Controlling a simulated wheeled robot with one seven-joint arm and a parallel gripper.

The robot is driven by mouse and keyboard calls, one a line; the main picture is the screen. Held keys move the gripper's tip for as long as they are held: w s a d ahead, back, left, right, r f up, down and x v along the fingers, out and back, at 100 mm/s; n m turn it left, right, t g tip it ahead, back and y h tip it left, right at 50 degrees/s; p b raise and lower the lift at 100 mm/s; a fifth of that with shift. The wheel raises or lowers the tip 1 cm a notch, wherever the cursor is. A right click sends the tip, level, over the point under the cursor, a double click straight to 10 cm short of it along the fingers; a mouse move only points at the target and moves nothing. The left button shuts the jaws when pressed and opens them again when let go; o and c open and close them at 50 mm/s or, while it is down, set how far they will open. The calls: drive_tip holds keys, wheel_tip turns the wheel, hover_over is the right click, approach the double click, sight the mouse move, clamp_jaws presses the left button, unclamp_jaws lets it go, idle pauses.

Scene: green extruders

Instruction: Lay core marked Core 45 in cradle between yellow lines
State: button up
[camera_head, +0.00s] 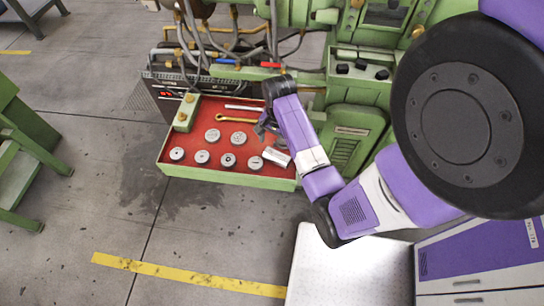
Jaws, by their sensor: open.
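Several short round silver-grey cores stand on a red-lined tray (190,170) with a green rim. Any markings are too small to read, so I cannot tell which is Core 45. My gripper (264,132) is open over the tray's right part, close to that piece; whether they touch is unclear. I cannot make out a cradle between yellow lines.
A brass wrench (236,119), a light rod (244,108) and a green box (187,112) lie in the tray. The green machine (352,140) stands behind. A green frame (30,145) stands at left. A yellow floor line (185,273) crosses open floor in front.

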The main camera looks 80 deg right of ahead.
sight(277, 155)
drive_tip(key=shift+f, duration=3.85)
drive_tip(key=c, duration=1.7)
